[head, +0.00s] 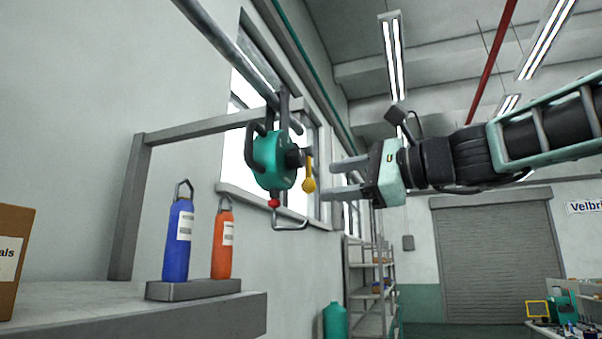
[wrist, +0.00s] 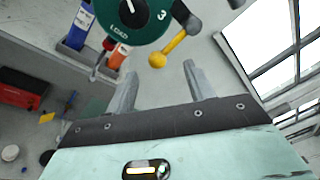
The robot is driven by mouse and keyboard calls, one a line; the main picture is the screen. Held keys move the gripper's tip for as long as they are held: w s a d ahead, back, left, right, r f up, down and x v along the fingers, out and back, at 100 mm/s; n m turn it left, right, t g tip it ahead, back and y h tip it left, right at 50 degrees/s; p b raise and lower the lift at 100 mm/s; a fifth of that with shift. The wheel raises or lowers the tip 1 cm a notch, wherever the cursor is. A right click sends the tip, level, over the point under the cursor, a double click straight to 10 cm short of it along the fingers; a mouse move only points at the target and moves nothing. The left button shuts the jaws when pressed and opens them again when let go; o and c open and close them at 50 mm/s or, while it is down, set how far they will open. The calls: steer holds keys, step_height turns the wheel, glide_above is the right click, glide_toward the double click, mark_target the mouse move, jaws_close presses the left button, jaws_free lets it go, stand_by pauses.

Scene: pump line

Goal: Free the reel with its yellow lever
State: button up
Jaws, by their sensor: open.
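The green reel (head: 270,160) hangs from a grey rail in the head view, with a black hub on its right face. Its yellow lever (head: 309,177) hangs down from the hub, knob at the lower end. In the wrist view the reel (wrist: 128,33) shows a white "LOAD" and a "3" on its face, and the yellow lever (wrist: 170,48) slants down-left to its round knob. My gripper (head: 336,178) is open and empty, just right of the lever, fingers pointing at the reel. In the wrist view the knob is beyond the fingertips (wrist: 157,80), apart from them.
A blue bottle (head: 178,240) and an orange bottle (head: 222,243) stand in a grey base on the bench (head: 150,309) below left. A cardboard box (head: 12,258) stands at the far left. A hook with a red ball (head: 274,203) hangs under the reel. A window is behind.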

mark_target(308, 171)
steer(key=p+x, duration=0.3)
steer(key=x, duration=0.5)
